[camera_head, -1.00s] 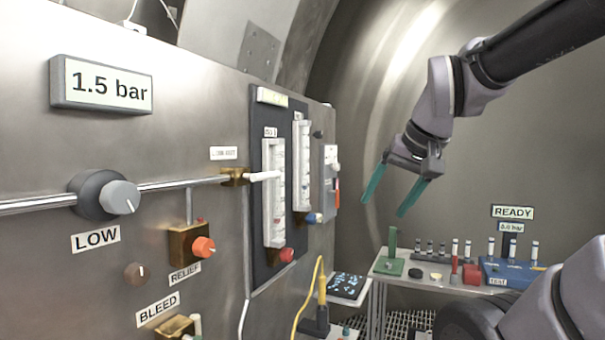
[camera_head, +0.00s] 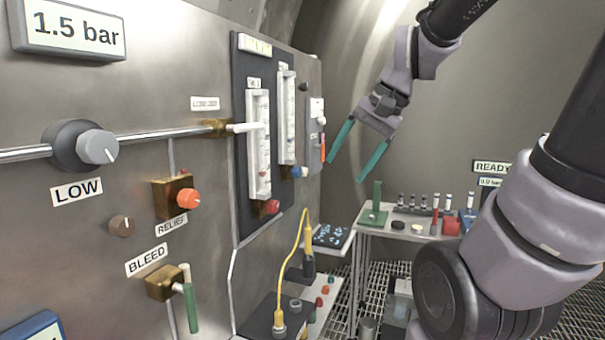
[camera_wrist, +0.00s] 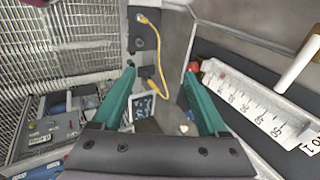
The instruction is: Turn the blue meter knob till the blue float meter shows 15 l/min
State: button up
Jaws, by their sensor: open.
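The blue meter knob (camera_head: 299,172) sits at the foot of the rear float meter (camera_head: 287,115) on the dark panel plate. That meter is a clear upright tube in a white frame; its float and scale are too small to read. My gripper (camera_head: 348,170) is open and empty, its two green fingers pointing down, to the right of the blue knob and apart from it in the picture. In the wrist view the open fingers (camera_wrist: 158,72) have nothing between them that they touch. The blue knob cannot be made out for sure there.
The nearer meter (camera_head: 258,145) has a red knob (camera_head: 268,207); a scaled meter (camera_wrist: 255,105) fills the wrist view's right. A white handle (camera_head: 247,127) juts out on the pipe. A yellow cable (camera_head: 299,240) hangs below. A bench (camera_head: 400,235) with small items stands behind.

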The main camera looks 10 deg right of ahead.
jog(key=w+a+f+m+g+y, duration=0.2)
jog(key=w+a+f+m+y, duration=0.15)
jog(key=w, duration=0.35)
jog(key=m+t+y, duration=0.7)
jog(key=m+t, duration=0.1)
jog(key=m, duration=0.6)
send_near(301, 172)
jog(key=x, duration=0.9)
jog(key=shift+s, duration=0.1)
grip_shut()
jog(key=shift+m, duration=1.85)
